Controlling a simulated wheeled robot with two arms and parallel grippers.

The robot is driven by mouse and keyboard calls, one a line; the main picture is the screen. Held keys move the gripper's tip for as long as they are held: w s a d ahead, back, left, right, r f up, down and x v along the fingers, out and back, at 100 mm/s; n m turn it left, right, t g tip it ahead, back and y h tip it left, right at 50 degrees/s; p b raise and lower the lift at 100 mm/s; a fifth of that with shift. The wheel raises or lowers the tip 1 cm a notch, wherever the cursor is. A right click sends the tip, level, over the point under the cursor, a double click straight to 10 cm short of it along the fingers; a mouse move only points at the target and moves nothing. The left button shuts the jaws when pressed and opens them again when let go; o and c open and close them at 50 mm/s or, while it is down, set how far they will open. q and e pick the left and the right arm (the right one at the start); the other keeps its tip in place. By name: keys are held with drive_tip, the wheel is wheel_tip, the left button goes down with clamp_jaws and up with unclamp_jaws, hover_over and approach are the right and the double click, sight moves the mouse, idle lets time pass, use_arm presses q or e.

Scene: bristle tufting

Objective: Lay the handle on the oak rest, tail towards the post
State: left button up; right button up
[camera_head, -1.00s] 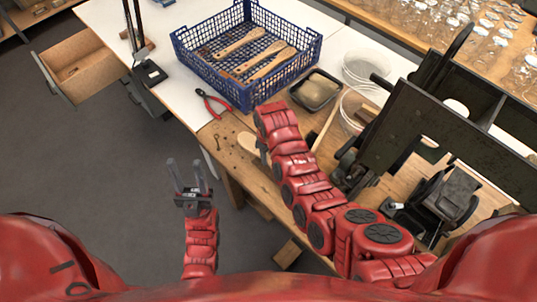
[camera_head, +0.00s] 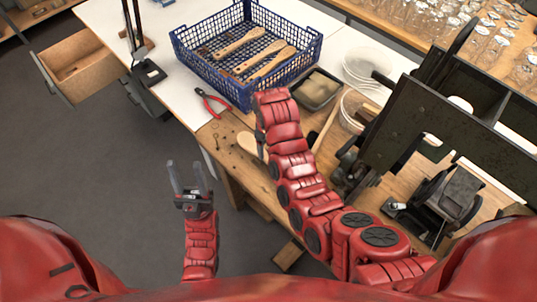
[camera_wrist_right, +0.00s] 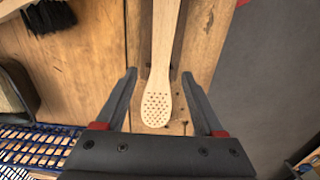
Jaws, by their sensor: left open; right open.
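A pale wooden handle (camera_wrist_right: 158,103) with a rounded, hole-dotted head lies on the wooden bench in the right wrist view. Its shaft runs to the top edge, where the tail is cut off. My right gripper (camera_wrist_right: 158,75) is open, one finger on each side of the handle, with gaps visible. In the head view, part of a pale wooden piece (camera_head: 246,141) shows beside my right arm, which hides most of that gripper. My left gripper (camera_head: 188,178) is open and empty over the floor. I cannot pick out the oak rest or its post with certainty.
A blue crate (camera_head: 212,79) holds several wooden handles. Red pliers (camera_head: 211,103) lie beside it on the white top. A dark tray (camera_head: 316,90), white bowls (camera_head: 366,66) and a dark machine (camera_head: 420,125) crowd the right side. A dark brush (camera_wrist_right: 48,16) shows in the wrist view.

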wheel_tip(320, 180, up, 7)
drive_tip(key=p, duration=0.4)
idle(0.4)
